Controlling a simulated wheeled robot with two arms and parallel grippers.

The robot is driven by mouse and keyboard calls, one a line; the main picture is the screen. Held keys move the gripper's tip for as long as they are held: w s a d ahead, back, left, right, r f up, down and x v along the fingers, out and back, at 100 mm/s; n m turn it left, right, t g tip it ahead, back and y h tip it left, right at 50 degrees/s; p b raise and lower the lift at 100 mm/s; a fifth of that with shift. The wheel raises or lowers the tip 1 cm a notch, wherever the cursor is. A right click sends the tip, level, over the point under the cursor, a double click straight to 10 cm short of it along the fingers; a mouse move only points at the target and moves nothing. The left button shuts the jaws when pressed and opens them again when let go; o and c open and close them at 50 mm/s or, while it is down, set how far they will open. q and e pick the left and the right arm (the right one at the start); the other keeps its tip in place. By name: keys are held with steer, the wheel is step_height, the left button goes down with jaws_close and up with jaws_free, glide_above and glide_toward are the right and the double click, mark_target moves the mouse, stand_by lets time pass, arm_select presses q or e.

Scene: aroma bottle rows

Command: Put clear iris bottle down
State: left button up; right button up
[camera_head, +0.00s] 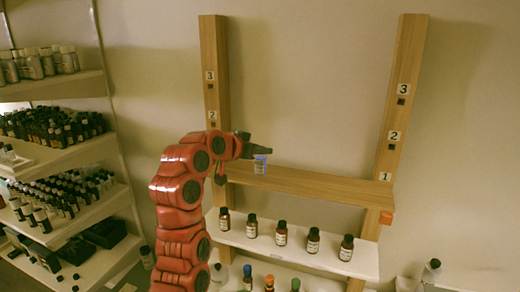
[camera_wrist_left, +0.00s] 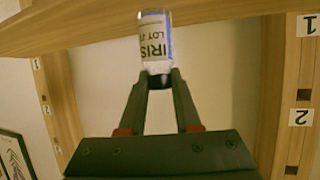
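The clear iris bottle (camera_head: 260,166) hangs below the fingertips of my left gripper (camera_head: 257,148), in front of the left part of the wooden shelf board (camera_head: 310,184). In the left wrist view the bottle (camera_wrist_left: 155,42) shows a white label reading IRIS and LOT, and a dark cap between the fingertips. My left gripper (camera_wrist_left: 160,82) is shut on that cap. The bottle looks about upright. The wooden board (camera_wrist_left: 225,14) shows behind it there. I cannot tell whether the bottle's base touches the board. My right gripper is not in view.
The wooden board is otherwise bare. Wooden posts (camera_head: 214,75) (camera_head: 401,90) with number tags stand at its ends. A white shelf (camera_head: 340,262) below carries a row of brown bottles (camera_head: 282,233). Coloured-cap bottles (camera_head: 269,283) stand lower. Crowded bottle shelves (camera_head: 60,155) fill the left.

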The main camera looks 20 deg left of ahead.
arm_select(q)
steer(key=o, duration=0.5)
steer(key=shift+r, duration=0.2)
steer(key=shift+s+a, duration=0.15)
steer(key=shift+s, duration=0.05)
steer(key=b+v, duration=0.5)
steer(key=v, duration=0.6)
steer(key=shift+s+b, duration=0.2)
steer(key=shift+b, duration=0.2)
